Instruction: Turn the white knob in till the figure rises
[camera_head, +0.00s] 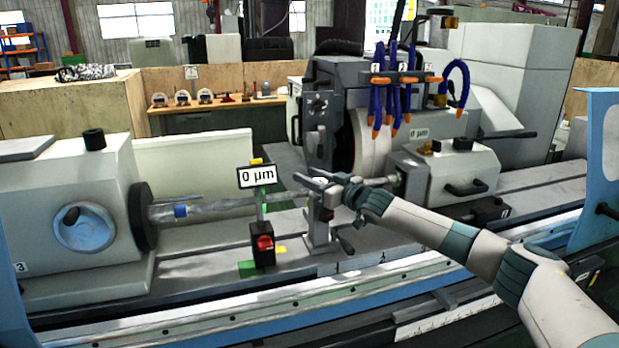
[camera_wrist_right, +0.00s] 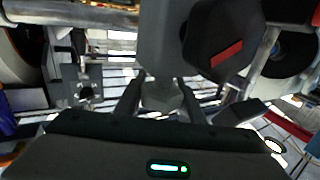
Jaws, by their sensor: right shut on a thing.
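My right gripper (camera_head: 322,187) is at the steady rest (camera_head: 317,232) in the middle of the machine bed. In the right wrist view its two fingers (camera_wrist_right: 160,100) are shut on a pale grey, knob-like piece (camera_wrist_right: 161,92), which I take for the white knob. In the head view the gripper hides the knob. The figure on the black-framed sign (camera_head: 256,176) left of the gripper reads 0 µm. My left gripper is not in view.
A long workpiece shaft (camera_head: 222,206) runs from the left headstock (camera_head: 70,215) past the gripper. The grinding wheel (camera_head: 371,140) and blue coolant hoses (camera_head: 378,95) stand behind. A dark knob with a red mark (camera_wrist_right: 222,52) is close to the fingers.

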